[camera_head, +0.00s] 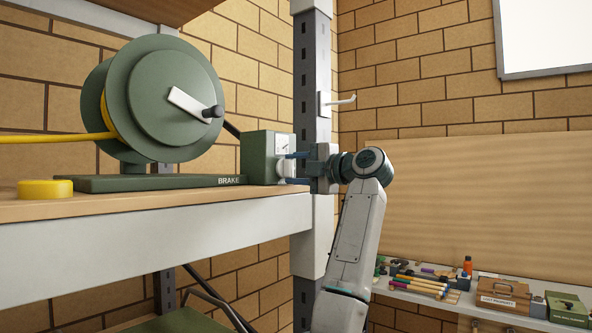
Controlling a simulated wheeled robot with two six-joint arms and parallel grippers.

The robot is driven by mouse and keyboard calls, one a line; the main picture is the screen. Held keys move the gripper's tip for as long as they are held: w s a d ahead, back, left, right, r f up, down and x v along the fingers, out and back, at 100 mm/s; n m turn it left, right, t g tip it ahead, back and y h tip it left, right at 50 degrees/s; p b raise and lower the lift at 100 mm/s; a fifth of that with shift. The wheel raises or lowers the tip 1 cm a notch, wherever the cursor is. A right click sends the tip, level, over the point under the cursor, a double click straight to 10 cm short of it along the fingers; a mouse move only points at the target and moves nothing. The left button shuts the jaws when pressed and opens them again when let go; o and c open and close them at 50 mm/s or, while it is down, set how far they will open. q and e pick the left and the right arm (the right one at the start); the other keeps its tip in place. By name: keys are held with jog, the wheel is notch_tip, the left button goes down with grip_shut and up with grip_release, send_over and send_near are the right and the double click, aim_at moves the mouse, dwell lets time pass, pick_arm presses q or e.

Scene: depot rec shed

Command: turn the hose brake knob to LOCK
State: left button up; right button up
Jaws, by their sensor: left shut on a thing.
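The green brake box (258,158) stands at the right end of the reel's base, which reads BRAKE. A small white dial plate (284,147) is on its right face, too small to read. The pale knob (286,170) sits just below the plate and is partly hidden by the fingers. My left gripper (292,168) reaches the box from the right, with its blue-tipped fingers above and below the knob, shut on it. I cannot tell which way the knob points. My right gripper is not in view.
The green hose reel (160,95) with a crank and yellow hose (45,138) fills the shelf's left. A yellow round object (46,189) lies at the shelf (150,205) edge. A grey post (312,80) with a hook stands behind my gripper. A cluttered bench (415,297) is lower right.

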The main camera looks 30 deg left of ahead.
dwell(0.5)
pick_arm(q)
jog(key=o, duration=1)
jog(key=shift+f, duration=0.1)
